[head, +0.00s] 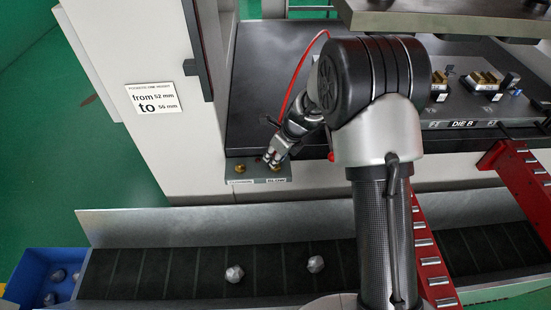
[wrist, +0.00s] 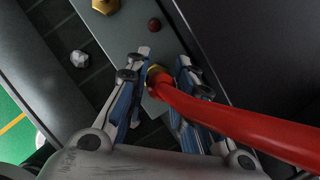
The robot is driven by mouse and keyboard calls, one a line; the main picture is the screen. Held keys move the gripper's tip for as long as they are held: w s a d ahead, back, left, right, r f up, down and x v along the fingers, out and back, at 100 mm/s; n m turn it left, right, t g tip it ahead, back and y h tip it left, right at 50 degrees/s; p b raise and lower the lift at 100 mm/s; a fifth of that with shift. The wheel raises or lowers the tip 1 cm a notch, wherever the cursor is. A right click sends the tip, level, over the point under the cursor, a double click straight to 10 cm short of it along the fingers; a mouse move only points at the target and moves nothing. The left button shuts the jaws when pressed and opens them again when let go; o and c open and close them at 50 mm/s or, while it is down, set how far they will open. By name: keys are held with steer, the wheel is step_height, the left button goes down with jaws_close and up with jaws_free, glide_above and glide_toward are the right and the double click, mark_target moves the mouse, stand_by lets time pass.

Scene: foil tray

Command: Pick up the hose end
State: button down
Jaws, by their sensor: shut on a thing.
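A red hose (head: 297,75) arcs in the head view from behind my arm down to my gripper (head: 275,157). In the wrist view the thick red hose (wrist: 235,121) runs in from the lower right. Its brass-coloured hose end (wrist: 154,73) lies between the two blue-padded fingers of my gripper (wrist: 164,58), which are shut on it. The gripper is just above a grey plate (head: 258,181) on the press's front edge. I cannot tell whether the hose end touches the plate or a fitting there.
A brass fitting (head: 240,169) sits on the plate's left; a small dark red knob (wrist: 154,25) shows beyond my fingers. A dark conveyor (head: 190,265) with pale lumps runs below, towards a blue bin (head: 30,280). A white cabinet (head: 150,60) stands left. Red rails (head: 430,255) are right.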

steer(key=shift+r, duration=0.1)
step_height(320, 180, up, 24)
steer(key=p, duration=1.2)
